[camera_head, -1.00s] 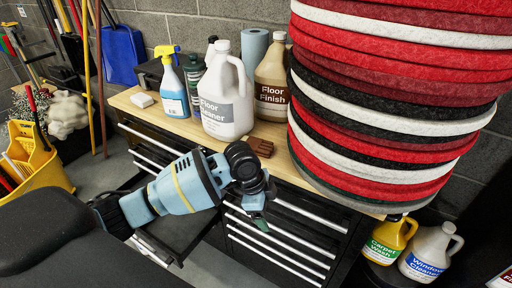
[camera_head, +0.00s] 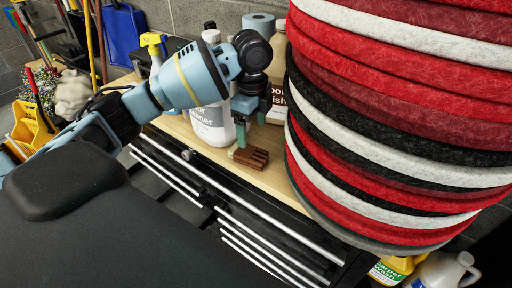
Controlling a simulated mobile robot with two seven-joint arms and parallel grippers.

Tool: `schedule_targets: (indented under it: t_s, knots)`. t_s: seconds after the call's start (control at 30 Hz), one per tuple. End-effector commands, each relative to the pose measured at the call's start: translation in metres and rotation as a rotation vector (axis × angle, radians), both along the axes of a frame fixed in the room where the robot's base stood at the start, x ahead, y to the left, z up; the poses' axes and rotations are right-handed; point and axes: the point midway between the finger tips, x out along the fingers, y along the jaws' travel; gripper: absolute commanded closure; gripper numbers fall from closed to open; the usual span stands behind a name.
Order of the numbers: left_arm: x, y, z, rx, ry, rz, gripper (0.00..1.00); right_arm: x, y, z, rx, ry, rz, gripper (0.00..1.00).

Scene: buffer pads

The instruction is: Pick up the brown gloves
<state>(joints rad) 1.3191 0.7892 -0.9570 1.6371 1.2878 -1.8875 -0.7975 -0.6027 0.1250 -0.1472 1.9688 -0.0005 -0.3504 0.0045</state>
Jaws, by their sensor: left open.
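The brown gloves (camera_head: 250,157) lie on the wooden top of the black tool cabinet, near its front edge. They look like a small brown bundle. My left gripper (camera_head: 250,133) hangs just above and behind them, pointing down with its jaws open. One finger seems close to the gloves' back edge; whether it touches them I cannot tell. My left arm reaches in from the left across the cabinet. My right gripper is not in view.
A white floor cleaner jug (camera_head: 209,122) stands left of the gripper, partly hidden by my arm. A floor finish jug (camera_head: 275,100) stands behind it. A tall stack of red, white and black pads (camera_head: 400,120) rises close on the right. Bare wooden top (camera_head: 275,181) shows in front.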

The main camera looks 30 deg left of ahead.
Motion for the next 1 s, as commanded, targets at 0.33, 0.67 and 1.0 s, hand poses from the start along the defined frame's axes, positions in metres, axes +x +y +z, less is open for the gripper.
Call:
schedule_targets:
  t_s: [0.33,0.67,1.0]
  knots:
    - [0.0,0.0,-0.023,-0.001,0.001,0.001,0.2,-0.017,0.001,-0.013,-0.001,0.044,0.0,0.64]
    - [-0.003,0.0,-0.042,0.0,0.0,0.001,0.2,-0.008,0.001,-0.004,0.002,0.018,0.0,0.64]
    - [-0.005,0.0,-0.078,0.0,-0.003,0.001,0.2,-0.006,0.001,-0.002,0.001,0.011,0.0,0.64]
